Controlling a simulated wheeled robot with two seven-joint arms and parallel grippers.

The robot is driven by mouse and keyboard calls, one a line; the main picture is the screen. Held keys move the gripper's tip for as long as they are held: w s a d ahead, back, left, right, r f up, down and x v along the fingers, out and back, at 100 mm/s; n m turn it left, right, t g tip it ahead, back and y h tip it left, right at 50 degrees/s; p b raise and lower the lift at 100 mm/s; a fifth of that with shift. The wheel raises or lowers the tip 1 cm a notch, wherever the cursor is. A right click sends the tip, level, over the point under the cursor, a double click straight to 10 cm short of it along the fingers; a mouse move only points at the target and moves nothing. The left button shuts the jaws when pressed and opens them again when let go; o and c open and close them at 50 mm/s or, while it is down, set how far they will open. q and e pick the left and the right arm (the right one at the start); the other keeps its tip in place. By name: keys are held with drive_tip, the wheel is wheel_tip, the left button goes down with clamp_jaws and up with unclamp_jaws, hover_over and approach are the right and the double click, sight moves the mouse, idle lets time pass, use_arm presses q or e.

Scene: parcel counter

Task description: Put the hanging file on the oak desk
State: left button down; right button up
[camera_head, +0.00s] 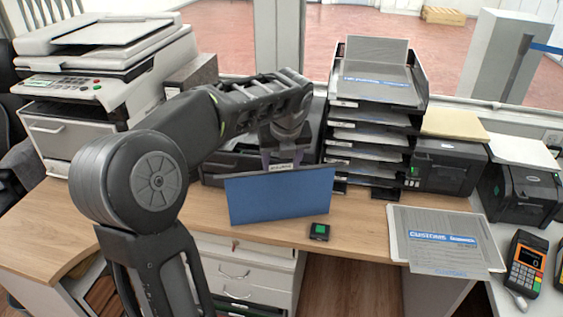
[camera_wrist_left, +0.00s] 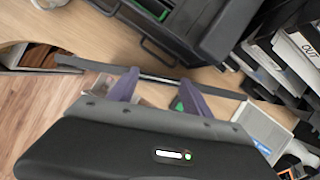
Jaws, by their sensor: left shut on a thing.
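The blue hanging file (camera_head: 280,195) hangs below my left gripper (camera_head: 284,160), gripped at its top edge near a small white tab. My left gripper is shut on it; in the left wrist view its purple fingers (camera_wrist_left: 158,92) close on the dark top bar of the file (camera_wrist_left: 75,62). The file is upright and slightly tilted over the oak desk (camera_head: 50,225). I cannot tell whether its lower edge touches the desktop. My right gripper is not in view.
Behind the file stand a dark printer and a stack of paper trays (camera_head: 372,125). A small black box with a green top (camera_head: 319,231) lies close to the file's lower right. A customs sheet (camera_head: 440,240) lies to the right. The desk's left part is clear.

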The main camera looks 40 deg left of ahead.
use_arm(q)
drive_tip(key=shift+f, duration=0.15)
drive_tip(key=shift+c, duration=2.3)
unclamp_jaws()
drive_tip(key=v, duration=1.2)
drive_tip(key=shift+p, duration=0.45)
